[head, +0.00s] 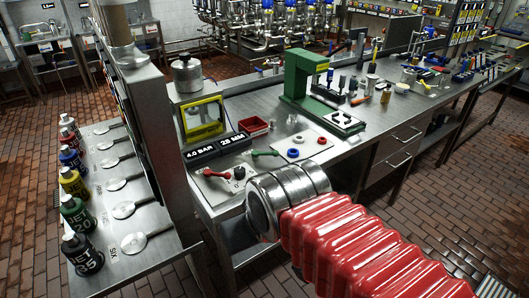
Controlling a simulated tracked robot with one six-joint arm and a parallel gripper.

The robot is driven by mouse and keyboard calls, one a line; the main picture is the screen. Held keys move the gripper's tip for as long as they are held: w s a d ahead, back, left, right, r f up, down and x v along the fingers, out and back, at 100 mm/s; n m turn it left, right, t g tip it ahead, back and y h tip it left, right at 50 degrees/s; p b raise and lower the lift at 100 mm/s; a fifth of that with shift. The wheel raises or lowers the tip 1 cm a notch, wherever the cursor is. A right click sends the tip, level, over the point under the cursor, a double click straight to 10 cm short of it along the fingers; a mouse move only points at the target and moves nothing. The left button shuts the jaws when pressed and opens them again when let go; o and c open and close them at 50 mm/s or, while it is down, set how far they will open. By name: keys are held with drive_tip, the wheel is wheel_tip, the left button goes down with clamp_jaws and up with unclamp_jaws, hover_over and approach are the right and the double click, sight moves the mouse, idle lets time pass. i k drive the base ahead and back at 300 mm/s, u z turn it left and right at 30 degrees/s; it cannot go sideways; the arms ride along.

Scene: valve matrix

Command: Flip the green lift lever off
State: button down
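A small green lever (265,153) lies close to horizontal on a plate on the steel bench, just above the metal rings of my arm in the head view. I take it to be the lift lever; no label on it can be read. A red lever (216,172) sits on a light plate to its left, beside a black knob (239,172). My arm comes in from the lower right with a red ribbed cover and metal rings. The fingers of my gripper do not show, so its opening and its distance from the lever are hidden.
A red tray (253,125), blue and red rings (293,152) and a green press (302,78) are nearby. A tall steel column (160,140) and several bottles stand left.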

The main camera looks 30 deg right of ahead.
sight(256, 153)
drive_tip(key=z, duration=1.45)
drive_tip(key=k, duration=0.7)
drive_tip(key=u, duration=0.6)
drive_tip(key=i, duration=1)
drive_tip(key=u, duration=0.05)
